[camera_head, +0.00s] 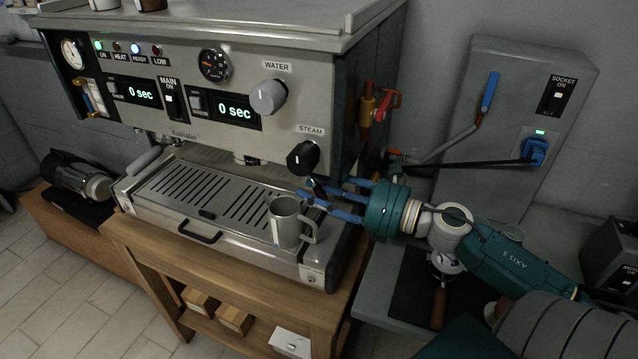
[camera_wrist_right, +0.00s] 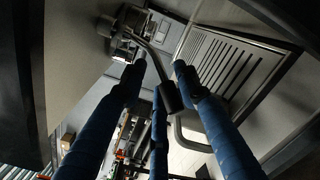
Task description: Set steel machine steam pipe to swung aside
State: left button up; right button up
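The steel espresso machine (camera_head: 215,120) stands on a wooden cart, with a black STEAM knob (camera_head: 303,156) at its front right. My right gripper (camera_head: 318,196) is just below that knob, its blue fingers spread. In the right wrist view the thin steel steam pipe (camera_wrist_right: 153,58) comes down from a joint on the machine and ends in a black sleeve (camera_wrist_right: 172,97). The pipe runs between my spread fingers (camera_wrist_right: 158,75); the sleeve lies close to the right-hand finger, and I cannot tell whether they touch. In the head view the fingers and pitcher partly hide the pipe. My left gripper is out of view.
A steel pitcher (camera_head: 287,226) stands on the drip tray (camera_head: 190,190), right below my fingers. A red-handled valve (camera_head: 385,103) is on the machine's right side. A grey wall box (camera_head: 500,120) with a blue lever and a plug is behind my right arm.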

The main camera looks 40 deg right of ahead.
jog(key=v, duration=1.2)
jog(key=shift+a, duration=0.1)
